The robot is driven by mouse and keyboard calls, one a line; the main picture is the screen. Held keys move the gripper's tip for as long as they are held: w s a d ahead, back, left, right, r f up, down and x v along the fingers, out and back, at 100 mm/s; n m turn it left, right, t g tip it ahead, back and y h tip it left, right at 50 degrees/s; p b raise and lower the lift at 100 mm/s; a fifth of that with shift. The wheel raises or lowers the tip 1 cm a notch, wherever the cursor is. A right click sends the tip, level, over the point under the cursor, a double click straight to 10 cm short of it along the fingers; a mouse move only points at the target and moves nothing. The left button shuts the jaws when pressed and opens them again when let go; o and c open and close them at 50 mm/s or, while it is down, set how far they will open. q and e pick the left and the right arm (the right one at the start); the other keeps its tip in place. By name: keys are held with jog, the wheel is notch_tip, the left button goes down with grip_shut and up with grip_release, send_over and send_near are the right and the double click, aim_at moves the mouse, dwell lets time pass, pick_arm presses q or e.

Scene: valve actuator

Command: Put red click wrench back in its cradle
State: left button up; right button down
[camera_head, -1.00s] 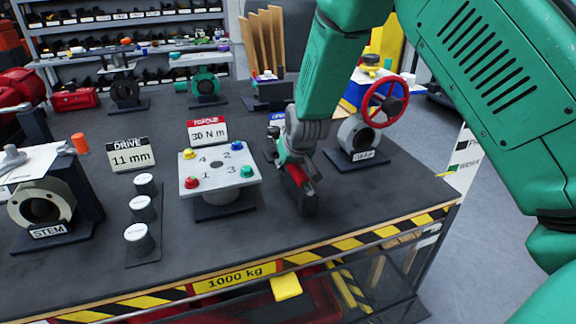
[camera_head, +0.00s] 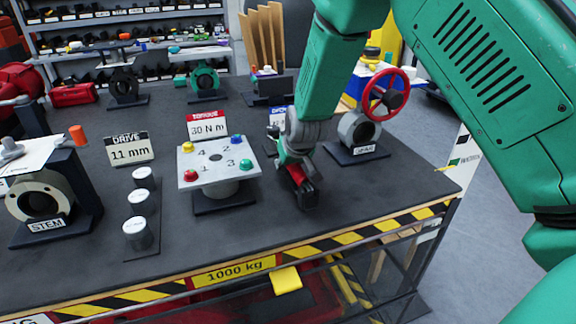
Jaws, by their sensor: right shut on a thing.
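My right gripper (camera_head: 294,160) is over the right part of the dark bench top, left of the valve with the red handwheel. It is shut on the red click wrench (camera_head: 297,175), whose red body and dark lower end (camera_head: 307,196) show below the fingers. The wrench slants down toward the front edge; I cannot tell whether its end touches the bench. A dark stand (camera_head: 270,146) with a blue-topped sign is partly hidden behind the gripper; I cannot tell whether it is the cradle. My left gripper is out of view.
A plate with coloured numbered knobs (camera_head: 217,168) stands left of the wrench. The red handwheel valve (camera_head: 386,95) is close on the right. White-topped sockets (camera_head: 138,232) and the STEM flange (camera_head: 40,203) are further left. Bench top (camera_head: 370,205) is clear at front right.

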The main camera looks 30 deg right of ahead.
aim_at(297, 168)
jog(key=c, duration=1.4)
grip_release()
jog(key=shift+f, duration=0.1)
jog(key=shift+c, duration=0.2)
jog(key=shift+s, duration=0.1)
jog(key=v, duration=1.2)
jog(key=shift+f, duration=0.1)
